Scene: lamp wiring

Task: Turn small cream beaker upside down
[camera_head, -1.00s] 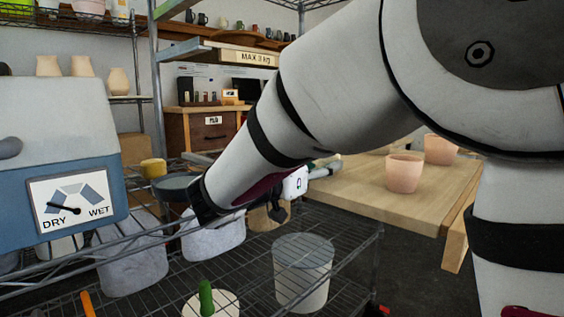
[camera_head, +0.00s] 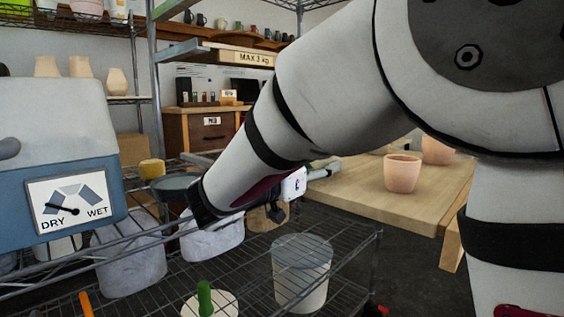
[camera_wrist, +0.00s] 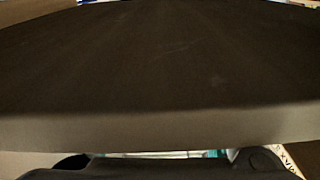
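I cannot pick out a small cream beaker for certain in either view; my arm hides part of the scene. In the head view the dark end of my gripper (camera_head: 276,212) shows only partly, beyond my forearm and above the wire rack. In the wrist view dark rounded parts of my gripper (camera_wrist: 165,168) lie along the bottom edge. A broad dark brown surface (camera_wrist: 160,65) with a lighter edge fills most of that view, very close. The fingertips and anything between them cannot be made out.
A wire rack (camera_head: 345,262) holds a translucent bucket (camera_head: 302,270). A wooden table (camera_head: 395,203) bears pink pots (camera_head: 402,173). A blue-grey machine with a DRY/WET dial (camera_head: 72,198) stands at left. Peach vases (camera_head: 80,66) stand on a back shelf.

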